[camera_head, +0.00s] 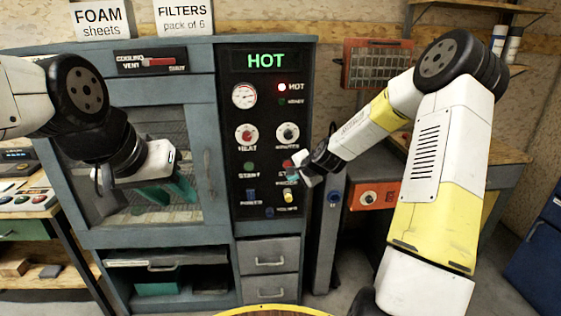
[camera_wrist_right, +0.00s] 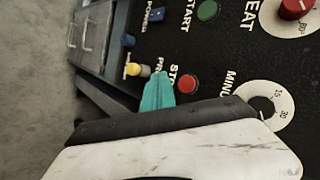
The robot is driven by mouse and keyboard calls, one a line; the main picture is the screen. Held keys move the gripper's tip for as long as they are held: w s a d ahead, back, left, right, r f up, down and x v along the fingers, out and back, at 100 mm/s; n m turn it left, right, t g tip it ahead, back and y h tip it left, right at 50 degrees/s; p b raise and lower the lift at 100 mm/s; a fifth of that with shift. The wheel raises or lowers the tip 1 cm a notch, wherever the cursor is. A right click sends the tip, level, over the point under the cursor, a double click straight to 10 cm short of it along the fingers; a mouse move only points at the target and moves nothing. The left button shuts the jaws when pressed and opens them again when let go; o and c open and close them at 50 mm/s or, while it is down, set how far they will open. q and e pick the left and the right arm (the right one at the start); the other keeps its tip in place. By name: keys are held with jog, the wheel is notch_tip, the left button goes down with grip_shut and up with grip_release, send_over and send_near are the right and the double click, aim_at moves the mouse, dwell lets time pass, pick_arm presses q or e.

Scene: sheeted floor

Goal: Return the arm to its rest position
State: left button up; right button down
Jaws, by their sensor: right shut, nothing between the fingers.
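My right gripper (camera_head: 292,176) is in front of the lower control panel (camera_head: 263,130), close to the stop button. In the right wrist view its teal fingers (camera_wrist_right: 157,92) are together with nothing between them, beside the red stop button (camera_wrist_right: 187,84) and near a yellow knob (camera_wrist_right: 138,69). Whether the fingertips touch the panel is unclear. My right arm (camera_head: 440,150) reaches in from the right, bent at the elbow. My left gripper (camera_head: 168,192) hangs in front of the oven's glass door, its teal fingers apart and apparently empty.
The panel's display (camera_head: 265,60) reads HOT and a red lamp (camera_head: 282,87) is lit. The oven door (camera_head: 205,150) appears closed. Drawers (camera_head: 270,255) lie below the panel. A blue cabinet (camera_head: 540,250) is at far right.

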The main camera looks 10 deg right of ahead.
jog(key=s+r+n+g+h, duration=0.2)
jog(key=s+r+n, duration=0.5)
jog(key=s+r, duration=0.8)
jog(key=s+d+r+n, duration=0.1)
jog(key=s+r+n, duration=0.1)
jog(key=s, duration=0.9)
jog(key=s+r+n, duration=0.2)
jog(key=s+r, duration=0.1)
jog(key=s, duration=0.7)
jog(key=shift+s+d+r+n+g, duration=0.15)
jog(key=shift+s+d+n+g, duration=0.15)
jog(key=shift+s+d+g, duration=0.1)
